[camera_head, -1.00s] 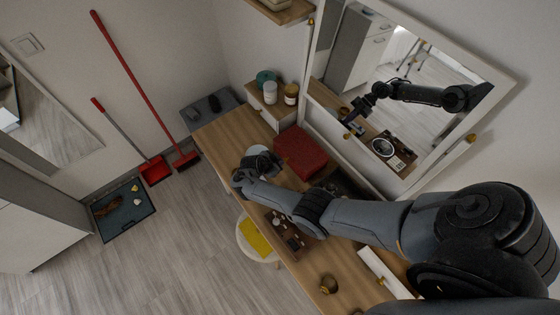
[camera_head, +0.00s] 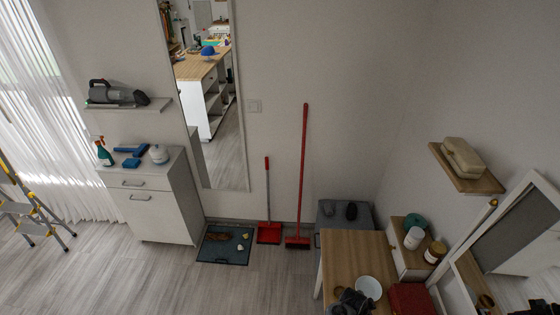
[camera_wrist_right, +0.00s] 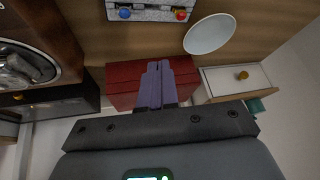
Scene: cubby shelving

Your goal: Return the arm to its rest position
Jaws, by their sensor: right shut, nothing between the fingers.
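My right gripper (camera_head: 352,303) shows as a dark shape at the bottom edge of the head view, over the wooden table (camera_head: 350,257), just left of a red box (camera_head: 412,299). The rest of my right arm is below the picture. In the right wrist view the two purple-grey fingers (camera_wrist_right: 155,85) are together and empty, in front of the red box (camera_wrist_right: 122,78). I cannot tell whether they touch it. My left gripper is in neither view.
A white bowl (camera_head: 369,287) is close to the right gripper. A small drawer unit (camera_head: 402,259) bears jars (camera_head: 414,238) near the wall. A framed mirror (camera_head: 532,240) stands at right. Open floor (camera_head: 170,285) lies left of the table, with a cabinet (camera_head: 158,215), dustpan and broom beyond.

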